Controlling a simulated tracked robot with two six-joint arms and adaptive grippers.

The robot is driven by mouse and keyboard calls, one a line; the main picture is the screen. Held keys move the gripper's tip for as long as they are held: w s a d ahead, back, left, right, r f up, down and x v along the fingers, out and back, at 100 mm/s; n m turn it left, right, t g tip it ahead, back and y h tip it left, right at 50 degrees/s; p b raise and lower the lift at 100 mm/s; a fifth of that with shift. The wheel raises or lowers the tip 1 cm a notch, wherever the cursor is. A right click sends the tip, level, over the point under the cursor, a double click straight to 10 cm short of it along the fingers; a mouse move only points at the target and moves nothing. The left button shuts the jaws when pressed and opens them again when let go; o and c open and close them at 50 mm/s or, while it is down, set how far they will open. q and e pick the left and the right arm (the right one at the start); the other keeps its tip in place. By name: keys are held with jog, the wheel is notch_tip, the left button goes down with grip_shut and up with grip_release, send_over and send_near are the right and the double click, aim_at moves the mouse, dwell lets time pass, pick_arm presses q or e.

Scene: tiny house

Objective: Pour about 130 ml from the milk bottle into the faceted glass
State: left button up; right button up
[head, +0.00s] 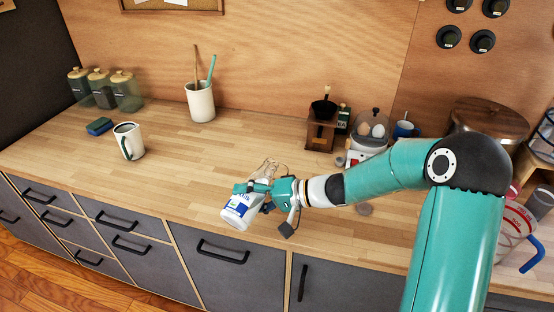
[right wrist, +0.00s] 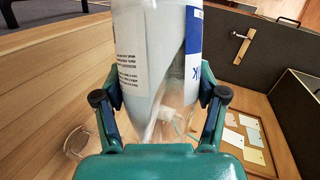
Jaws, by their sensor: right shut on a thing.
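The milk bottle (head: 237,211) is clear with white milk and a blue and white label. My right gripper (head: 262,190) is shut around it above the counter's front part. The bottle is tipped well over, base toward the front edge and neck toward the back wall. In the right wrist view the bottle (right wrist: 150,55) shows milk lying along its left side, reaching the narrowing neck. The clear faceted glass (right wrist: 76,142) stands on the counter near the neck, partly hidden by my gripper. In the head view clear glass shows just behind the gripper. I cannot tell whether milk is flowing or how full the glass is.
A white mug (head: 129,142), a blue sponge (head: 99,126) and several jars (head: 103,88) stand at left. A utensil crock (head: 200,102) stands at the back. A coffee grinder (head: 321,130) and a white scale (head: 364,150) stand behind my right arm. The left-middle counter is clear.

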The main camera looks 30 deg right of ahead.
jog(key=shift+d+r+y, duration=0.1)
jog(key=shift+r+y, duration=0.2)
jog(key=shift+w+d+r+m+p, duration=0.1)
jog(key=shift+r+m+p, duration=0.2)
jog(key=shift+r+m, duration=0.2)
jog(key=shift+a+r, duration=0.15)
jog(key=shift+a, duration=0.15)
dwell(0.6)
jog(key=shift+s+a+r+m+y+p, duration=0.1)
jog(key=shift+r+m+y+p, duration=0.1)
jog(key=shift+r+m+y, duration=0.15)
jog(key=shift+s+r+m+y+p, duration=0.15)
jog(key=shift+r+m+y, duration=0.1)
jog(key=shift+r, duration=0.15)
dwell(1.5)
jog(key=f+n+b, duration=0.1)
jog(key=f+n+h+b, duration=0.1)
jog(key=f, duration=0.1)
jog(key=f+n+h+b, duration=0.1)
jog(key=f, duration=0.1)
jog(key=shift+s+a+b, duration=0.2)
jog(key=shift+a+b, duration=0.15)
jog(key=shift+a, duration=0.05)
jog(key=shift+r, duration=0.15)
jog(key=shift+d+n+b, duration=0.15)
jog(key=shift+n+b, duration=0.15)
jog(key=shift+b, duration=0.4)
jog(key=shift+w+h, duration=0.1)
jog(key=shift+h, duration=0.2)
